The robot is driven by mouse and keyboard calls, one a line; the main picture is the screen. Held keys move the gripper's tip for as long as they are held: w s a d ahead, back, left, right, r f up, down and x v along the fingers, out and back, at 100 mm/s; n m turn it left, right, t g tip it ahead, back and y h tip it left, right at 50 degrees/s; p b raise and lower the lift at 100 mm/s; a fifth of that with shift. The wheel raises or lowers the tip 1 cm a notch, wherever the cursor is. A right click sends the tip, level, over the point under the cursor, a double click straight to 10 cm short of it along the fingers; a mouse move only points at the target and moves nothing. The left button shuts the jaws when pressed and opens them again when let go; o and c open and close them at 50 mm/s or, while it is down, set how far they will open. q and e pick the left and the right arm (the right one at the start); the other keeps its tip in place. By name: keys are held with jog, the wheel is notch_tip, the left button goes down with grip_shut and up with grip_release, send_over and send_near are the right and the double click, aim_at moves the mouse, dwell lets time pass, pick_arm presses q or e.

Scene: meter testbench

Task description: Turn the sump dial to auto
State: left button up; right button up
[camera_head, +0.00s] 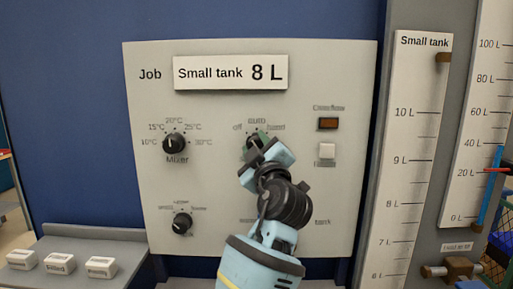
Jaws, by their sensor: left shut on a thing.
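The dial with the labels off, AUTO and hand (249,140) is at the upper middle of the grey panel, AUTO at the top of its scale. Its name label is hidden behind my arm, so I cannot read whether it says sump. My left gripper (257,146) comes up from below and is shut on this dial's knob. The gripper covers most of the knob, and I cannot tell which way its pointer faces. My right gripper is not in view.
The grey panel (350,215) also carries a Mixer dial (174,143), a lower-left dial (182,223), a brown lamp (328,123) and a white button (326,150). White blocks (55,263) sit on a ledge at left. Tank gauges (417,150) stand at right.

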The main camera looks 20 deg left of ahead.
pick_arm(q)
jog(key=m+t+h, duration=0.1)
jog(key=m, duration=0.2)
jog(key=shift+r, duration=0.1)
jog(key=m, duration=0.2)
jog(key=m+t+h+p, duration=0.1)
jog(key=m, duration=0.1)
jog(key=shift+r+m+t, duration=0.1)
jog(key=shift+m+t, duration=0.2)
jog(key=shift+m, duration=0.1)
jog(key=shift+m+h, duration=0.6)
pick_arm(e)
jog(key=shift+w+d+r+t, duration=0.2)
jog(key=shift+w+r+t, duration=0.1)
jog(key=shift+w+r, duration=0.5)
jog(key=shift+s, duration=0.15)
pick_arm(q)
jog(key=o, duration=0.8)
jog(key=shift+o, duration=0.9)
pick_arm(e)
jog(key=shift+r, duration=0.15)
pick_arm(q)
jog(key=shift+f, duration=0.25)
